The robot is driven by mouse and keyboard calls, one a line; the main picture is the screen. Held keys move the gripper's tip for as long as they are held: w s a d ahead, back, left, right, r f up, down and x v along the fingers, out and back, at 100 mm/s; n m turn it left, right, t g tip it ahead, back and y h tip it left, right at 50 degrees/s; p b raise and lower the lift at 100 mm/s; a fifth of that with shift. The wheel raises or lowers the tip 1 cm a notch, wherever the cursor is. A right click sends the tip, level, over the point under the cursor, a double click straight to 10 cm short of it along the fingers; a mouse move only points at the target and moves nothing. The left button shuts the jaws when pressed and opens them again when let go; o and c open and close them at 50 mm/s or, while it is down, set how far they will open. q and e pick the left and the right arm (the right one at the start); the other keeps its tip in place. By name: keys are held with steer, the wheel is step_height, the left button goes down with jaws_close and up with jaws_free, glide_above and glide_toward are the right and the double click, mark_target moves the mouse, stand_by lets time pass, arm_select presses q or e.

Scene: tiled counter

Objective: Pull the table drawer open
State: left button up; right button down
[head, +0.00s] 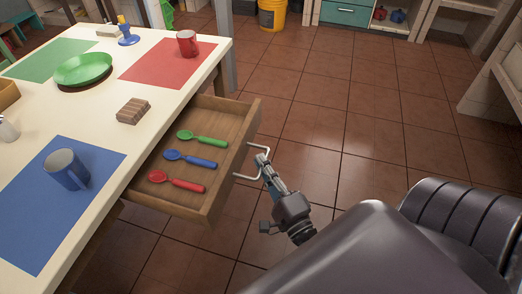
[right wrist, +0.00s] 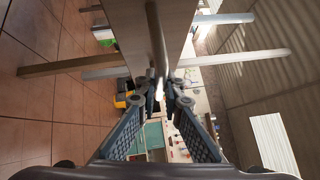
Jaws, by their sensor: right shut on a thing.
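The table drawer (head: 215,195) stands open, pulled out from the side of the white table (head: 160,60). A green spoon (head: 203,140), a blue spoon (head: 190,159) and a red spoon (head: 176,182) lie inside it. A metal bar handle (head: 238,176) is on the drawer's front. My right gripper (head: 264,163) is at the handle and shut on it. In the right wrist view, the handle (right wrist: 157,45) runs down between the fingertips (right wrist: 160,88) of my right gripper. My left gripper is not in view.
On the table are a green plate (head: 84,69), a red mug (head: 187,43), a blue mug (head: 66,169), a wooden block (head: 133,110) and coloured mats. A yellow bucket (head: 271,14) stands at the back. The tiled floor (head: 340,120) right of the drawer is clear.

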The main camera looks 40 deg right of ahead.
steer(key=c, duration=2)
jaws_free()
steer(key=shift+c, duration=0.2)
steer(key=s+a+f, duration=0.1)
steer(key=s, duration=1)
steer(key=shift+s+a+f, duration=0.35)
steer(key=shift+s, duration=0.05)
